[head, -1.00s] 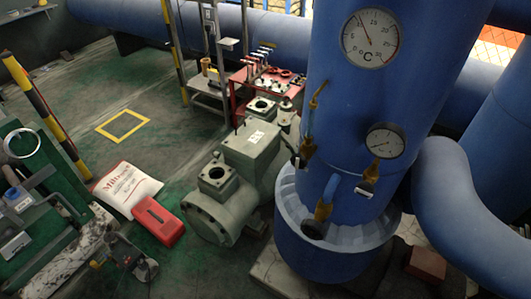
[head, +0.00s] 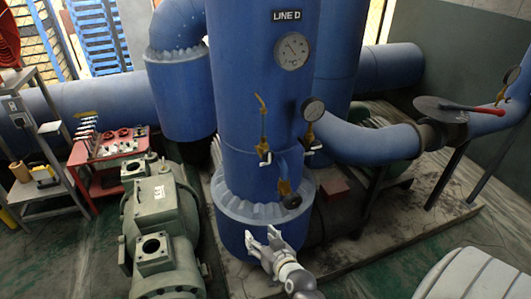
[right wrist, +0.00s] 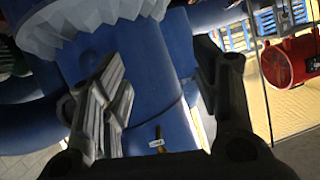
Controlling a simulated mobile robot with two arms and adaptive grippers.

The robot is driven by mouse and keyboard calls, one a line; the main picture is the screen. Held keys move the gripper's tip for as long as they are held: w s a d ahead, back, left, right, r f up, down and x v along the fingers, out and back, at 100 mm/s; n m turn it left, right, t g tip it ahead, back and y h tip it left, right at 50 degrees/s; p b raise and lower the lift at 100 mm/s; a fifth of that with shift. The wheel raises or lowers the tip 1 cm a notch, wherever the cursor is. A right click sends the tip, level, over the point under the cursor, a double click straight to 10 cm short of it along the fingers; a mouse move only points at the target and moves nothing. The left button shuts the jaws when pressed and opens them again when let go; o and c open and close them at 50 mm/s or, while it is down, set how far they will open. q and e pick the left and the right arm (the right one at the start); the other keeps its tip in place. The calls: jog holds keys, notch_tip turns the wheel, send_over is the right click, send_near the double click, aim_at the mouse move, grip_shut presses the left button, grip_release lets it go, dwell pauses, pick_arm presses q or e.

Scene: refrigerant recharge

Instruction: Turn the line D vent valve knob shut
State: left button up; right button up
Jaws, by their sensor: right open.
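The blue column (head: 265,100) stands in the middle of the head view under a LINE D sign (head: 287,16). A blue elbow pipe with a brass fitting (head: 284,187) and a dark round end or knob (head: 291,201) sticks out low on it. Two brass valves with pale handles, a left one (head: 264,148) and a right one (head: 309,139), sit higher. I cannot tell which part is the vent knob. My right gripper (head: 263,242) is open and empty in front of the column base, below these fittings. It also shows open in the right wrist view (right wrist: 168,95), with a small brass piece (right wrist: 159,134) beyond it.
A dial gauge (head: 293,50) and a smaller gauge (head: 313,109) are on the column. A grey-green compressor (head: 157,205) stands left, with a red cart (head: 108,150) behind it. A curved blue pipe (head: 365,137) runs right. The floor at front right is partly clear.

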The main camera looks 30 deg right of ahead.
aim_at(269, 158)
jog(key=d+r+m+t+h, duration=0.15)
jog(key=d+r, duration=0.25)
jog(key=r, duration=0.6)
jog(key=d+r+t+h, duration=0.2)
jog(key=d+r, duration=0.1)
jog(key=r, duration=0.7)
jog(key=shift+y, duration=0.25)
jog(key=x, duration=0.9)
jog(key=shift+w+r+b, duration=0.2)
jog(key=shift+b, duration=0.2)
jog(key=shift+w+d, duration=0.1)
jog(key=shift+w, duration=0.7)
pick_arm(q)
jog(key=shift+d+f, duration=0.25)
jog(key=shift+d, duration=0.8)
pick_arm(e)
jog(key=c, duration=1.1)
pick_arm(q)
jog(key=shift+a, duration=0.15)
pick_arm(e)
jog(key=shift+o, duration=0.2)
